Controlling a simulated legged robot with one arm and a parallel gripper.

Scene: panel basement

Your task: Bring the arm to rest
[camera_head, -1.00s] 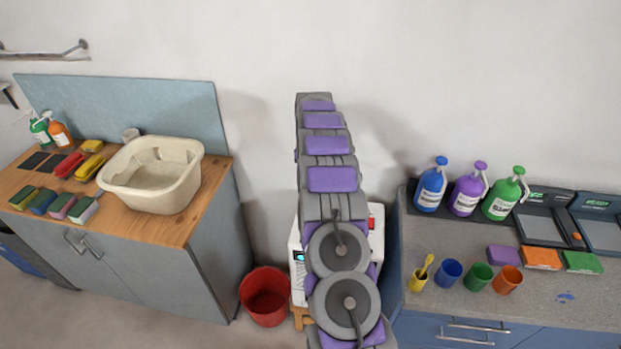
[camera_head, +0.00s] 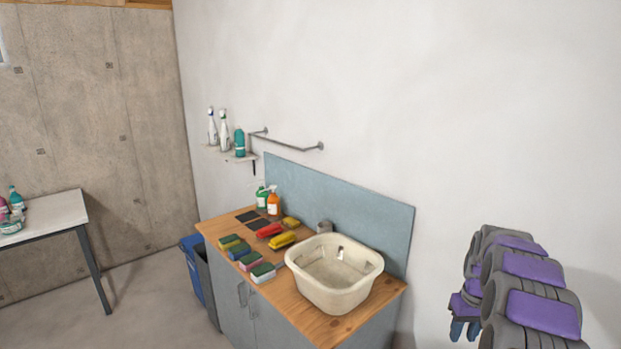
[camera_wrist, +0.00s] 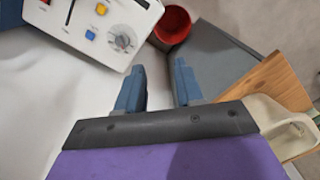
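My arm, grey with purple panels, is at the right edge of the head view, partly cut off by the frame. My gripper (camera_head: 464,332) shows there with blue fingers pointing down, in front of the white wall. In the wrist view my gripper (camera_wrist: 158,75) has its two blue fingers spread apart with nothing between them. It is open and empty.
A wooden-topped counter (camera_head: 292,307) holds a cream basin (camera_head: 335,298), sponges, brushes and spray bottles. A shelf and rail are on the wall. The wrist view shows a white machine with knobs (camera_wrist: 98,30) and a red bucket (camera_wrist: 172,24). A table (camera_head: 62,212) stands far left.

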